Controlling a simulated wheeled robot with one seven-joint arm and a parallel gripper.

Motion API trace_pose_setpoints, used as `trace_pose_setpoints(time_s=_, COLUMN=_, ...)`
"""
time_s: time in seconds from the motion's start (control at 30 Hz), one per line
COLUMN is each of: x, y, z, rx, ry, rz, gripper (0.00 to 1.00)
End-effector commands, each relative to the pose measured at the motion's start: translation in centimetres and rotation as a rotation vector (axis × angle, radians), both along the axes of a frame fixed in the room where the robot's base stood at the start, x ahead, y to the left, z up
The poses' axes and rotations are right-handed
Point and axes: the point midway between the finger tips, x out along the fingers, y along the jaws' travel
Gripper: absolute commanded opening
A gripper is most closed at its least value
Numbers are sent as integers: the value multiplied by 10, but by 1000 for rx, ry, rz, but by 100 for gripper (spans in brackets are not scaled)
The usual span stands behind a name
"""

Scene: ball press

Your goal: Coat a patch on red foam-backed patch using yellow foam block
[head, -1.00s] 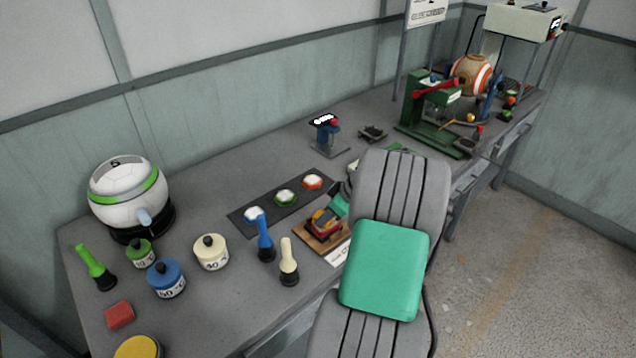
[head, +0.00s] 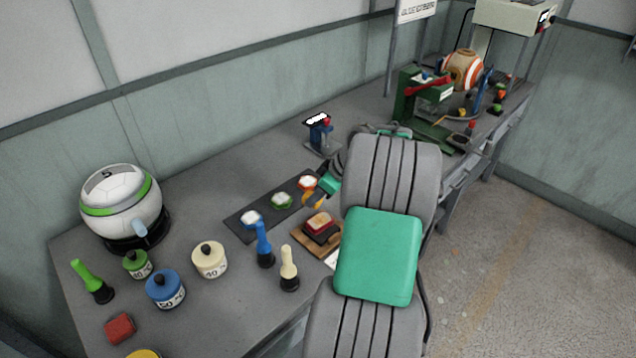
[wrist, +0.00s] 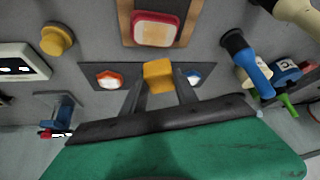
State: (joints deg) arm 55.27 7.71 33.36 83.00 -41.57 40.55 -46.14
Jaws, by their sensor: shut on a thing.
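The green pad (head: 282,200) shows in the head view. The red foam-backed patch (head: 321,224), pale on top, sits on a wooden board (head: 308,239), apart from my gripper.
A blue-handled tool (head: 264,245) and a cream-handled tool (head: 288,268) stand left of the board. Lidded jars (head: 166,288), a white ball (head: 120,195) and a red block (head: 120,328) are further left. A blue stand (head: 320,133) and green press (head: 425,100) are behind.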

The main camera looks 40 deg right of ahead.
Motion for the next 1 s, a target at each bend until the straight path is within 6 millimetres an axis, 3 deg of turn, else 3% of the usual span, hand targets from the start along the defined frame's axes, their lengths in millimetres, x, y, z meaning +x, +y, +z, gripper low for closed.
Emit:
trace_pose_setpoints(time_s=0.3, x=3, y=4, z=27, rx=0, ry=0, rz=8, gripper=3)
trace_pose_setpoints(time_s=0.87, x=3, y=5, z=28, rx=0, ry=0, rz=9, gripper=3)
trace_pose_setpoints(time_s=1.0, x=9, y=17, z=33, rx=-2, ry=-2, rz=3, gripper=3)
